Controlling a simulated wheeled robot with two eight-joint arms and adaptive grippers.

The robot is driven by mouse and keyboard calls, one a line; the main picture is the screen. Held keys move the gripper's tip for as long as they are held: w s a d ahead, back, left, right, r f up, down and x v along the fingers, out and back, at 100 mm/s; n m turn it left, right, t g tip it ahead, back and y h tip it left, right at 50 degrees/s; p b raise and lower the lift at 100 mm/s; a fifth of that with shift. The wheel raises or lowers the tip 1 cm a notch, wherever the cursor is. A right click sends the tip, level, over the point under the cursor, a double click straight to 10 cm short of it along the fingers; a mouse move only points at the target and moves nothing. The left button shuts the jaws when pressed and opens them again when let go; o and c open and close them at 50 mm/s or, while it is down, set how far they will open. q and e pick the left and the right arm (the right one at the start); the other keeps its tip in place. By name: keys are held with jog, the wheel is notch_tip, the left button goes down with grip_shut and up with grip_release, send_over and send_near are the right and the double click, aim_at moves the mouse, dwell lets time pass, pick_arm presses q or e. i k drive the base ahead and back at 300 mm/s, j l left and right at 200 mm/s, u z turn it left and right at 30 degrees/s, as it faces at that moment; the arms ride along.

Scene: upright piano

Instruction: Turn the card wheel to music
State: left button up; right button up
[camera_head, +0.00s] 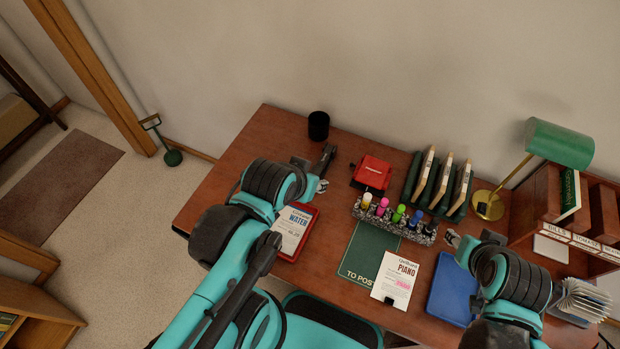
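The card wheel (582,300), a fan of pale cards on a dark base, stands at the right front of the desk, beside my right forearm and partly cut off from clear view. The writing on its cards is too small to read. My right gripper (466,240) is over the desk, left of the wheel and apart from it, near the blue tray. My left gripper (318,165) is over the left part of the desk, far from the wheel. The arms' own links partly hide both grippers, and the finger gaps are unclear.
The brown desk (240,150) holds a red tray (307,234), a marker rack (395,221), a red box (372,172), a green mat (364,258), a PIANO sheet (396,280), a blue tray (449,291), a green lamp (558,143) and a wooden shelf (548,192).

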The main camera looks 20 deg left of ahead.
aim_at(584, 301)
jog(key=k+u, duration=0.1)
jog(key=u, duration=0.15)
jog(key=k+z, duration=0.2)
jog(key=z, duration=0.2)
jog(key=k+z, duration=0.15)
jog(key=z, duration=1.2)
